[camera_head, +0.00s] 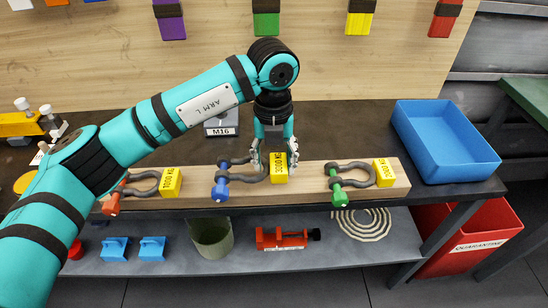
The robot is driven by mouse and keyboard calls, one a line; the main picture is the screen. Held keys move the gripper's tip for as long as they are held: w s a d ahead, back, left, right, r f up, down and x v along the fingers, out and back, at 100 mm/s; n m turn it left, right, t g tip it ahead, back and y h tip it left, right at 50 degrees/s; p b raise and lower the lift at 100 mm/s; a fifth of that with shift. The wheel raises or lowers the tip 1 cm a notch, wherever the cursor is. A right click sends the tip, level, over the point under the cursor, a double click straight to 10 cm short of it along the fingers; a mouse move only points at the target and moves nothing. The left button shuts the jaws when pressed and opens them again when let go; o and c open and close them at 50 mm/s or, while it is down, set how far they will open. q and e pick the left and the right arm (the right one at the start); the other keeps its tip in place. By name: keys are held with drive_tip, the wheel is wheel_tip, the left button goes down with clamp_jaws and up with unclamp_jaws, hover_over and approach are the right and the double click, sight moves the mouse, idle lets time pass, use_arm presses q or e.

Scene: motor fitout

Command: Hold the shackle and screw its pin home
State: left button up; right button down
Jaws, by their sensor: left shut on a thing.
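Three grey shackles lie on a wooden board (307,183) on the dark bench. The middle shackle (245,178) has a blue pin (221,188) at its left end and a yellow tag (279,172) at its right end. My left gripper (274,165) reaches down from above and is shut at the bow end of this shackle, with fingers on either side of it beside the tag. The fingers hide part of the bow. The left shackle (145,190) has an orange pin (111,200), and the right shackle (358,182) a green pin (345,195). My right gripper is out of view.
A blue bin (436,125) stands at the bench's right end. A block labelled M16 (221,130) stands behind the board. A red quarantine bin (470,240) stands right.

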use_arm(q)
drive_tip(key=shift+f+b, duration=1.3)
drive_tip(key=shift+f, duration=0.4)
drive_tip(key=o, duration=1.4)
drive_tip(key=shift+c, duration=0.2)
drive_tip(key=c, duration=1.2)
drive_tip(key=shift+c, duration=0.3)
